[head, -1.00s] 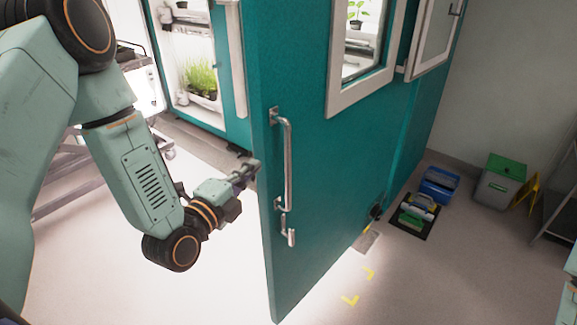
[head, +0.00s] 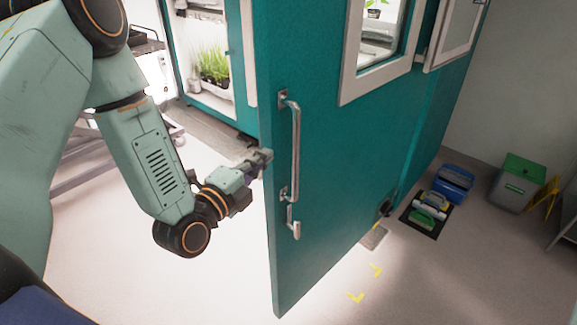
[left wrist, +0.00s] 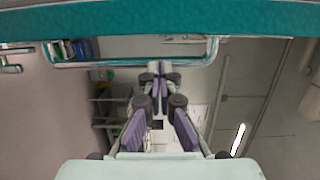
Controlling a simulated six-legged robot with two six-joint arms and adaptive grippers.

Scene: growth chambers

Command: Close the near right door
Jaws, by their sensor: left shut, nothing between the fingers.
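The near right door (head: 330,185) is a teal panel with a window, standing open across the middle of the head view. Its silver bar handle (head: 294,150) and a small lever (head: 292,222) are on the face toward me. My left gripper (head: 262,160) is shut and empty at the door's free left edge; whether it touches is unclear. My right gripper is out of view.
A growth chamber with green seedlings (head: 212,68) stands behind the door on the left, beside a metal cart (head: 85,160). A blue crate (head: 453,183), a dark mat with tools and a green-lidded bin (head: 518,182) sit on the floor at right. Floor before the door is clear.

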